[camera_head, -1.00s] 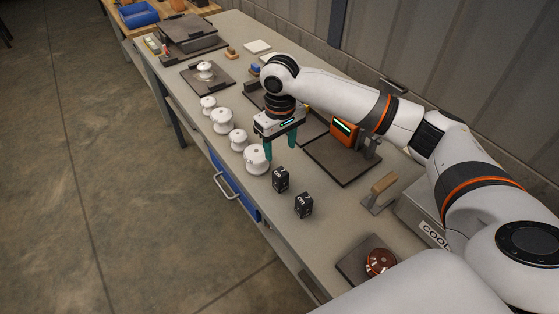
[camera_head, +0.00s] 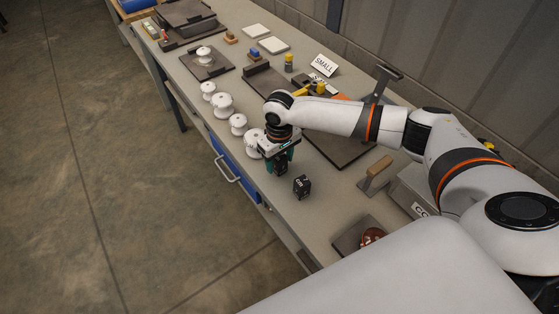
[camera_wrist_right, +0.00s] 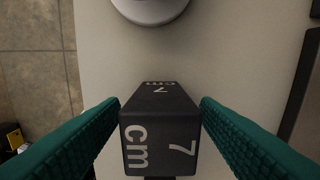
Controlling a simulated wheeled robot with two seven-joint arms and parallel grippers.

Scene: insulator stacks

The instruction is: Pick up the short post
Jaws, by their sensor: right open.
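A black block post marked "7 cm" (camera_wrist_right: 158,135) stands on the bench between the two teal fingers of my right gripper (camera_wrist_right: 160,104), with a small gap on each side. In the head view my right gripper (camera_head: 281,158) points down and is open around this post (camera_head: 281,169), which the fingers partly hide. A second black post (camera_head: 302,187) stands on the bench nearer the camera, apart from the gripper; its label is too small to read for sure. My left gripper is not in view.
White insulators (camera_head: 223,106) stand in a row beyond the gripper, the nearest (camera_head: 254,143) close to it. A wooden-handled tool (camera_head: 375,174) and a dark plate with a copper-coloured part (camera_head: 371,235) are at the right. Bare bench surrounds the second post.

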